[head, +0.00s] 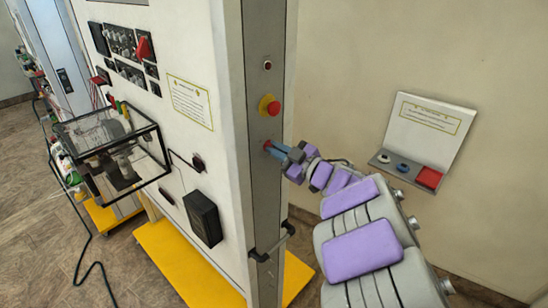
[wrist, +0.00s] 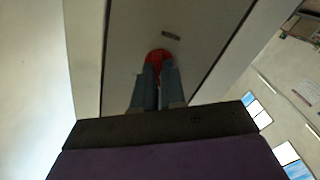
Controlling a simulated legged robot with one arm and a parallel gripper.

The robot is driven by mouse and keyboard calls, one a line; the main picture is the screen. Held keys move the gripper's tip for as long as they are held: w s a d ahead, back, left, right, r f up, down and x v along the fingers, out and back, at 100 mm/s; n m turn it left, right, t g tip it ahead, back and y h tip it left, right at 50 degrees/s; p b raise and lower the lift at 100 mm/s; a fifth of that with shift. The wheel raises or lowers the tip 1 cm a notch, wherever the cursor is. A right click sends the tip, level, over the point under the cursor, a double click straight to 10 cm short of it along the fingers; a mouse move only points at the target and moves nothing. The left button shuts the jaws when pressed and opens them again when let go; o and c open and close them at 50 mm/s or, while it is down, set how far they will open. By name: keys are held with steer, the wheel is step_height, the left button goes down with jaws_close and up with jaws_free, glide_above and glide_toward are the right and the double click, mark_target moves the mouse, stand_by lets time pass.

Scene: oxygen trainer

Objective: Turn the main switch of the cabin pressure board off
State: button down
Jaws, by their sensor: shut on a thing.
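The cabin pressure board appears to be the tall white cabinet (head: 180,60) with a grey side panel (head: 262,215). On that side panel sits a small red switch (head: 267,145), below a red mushroom button on a yellow base (head: 269,105). My gripper (head: 274,148) is at the red switch, its blue-grey fingers closed on it. In the wrist view the red switch (wrist: 158,55) shows between and above the fingertips (wrist: 158,72), with a dark label (wrist: 171,36) beyond it. The fingers hide part of the switch, so its exact turn angle cannot be told.
A dark handle (head: 272,243) sticks out lower down. A wall box (head: 425,125) with a red button is at right. A clear case (head: 112,150) juts from the front. Yellow bases (head: 185,265) are on the floor.

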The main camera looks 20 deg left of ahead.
steer(key=shift+f+n+b, duration=0.25)
steer(key=shift+n+b, duration=0.8)
steer(key=shift+n, duration=0.45)
steer(key=c, duration=1.7)
jaws_free()
steer(key=o, duration=0.5)
steer(key=shift+s+d+r, duration=0.2)
steer(key=shift+d, duration=0.2)
steer(key=shift+w+a, duration=0.1)
steer(key=shift+a, duration=0.05)
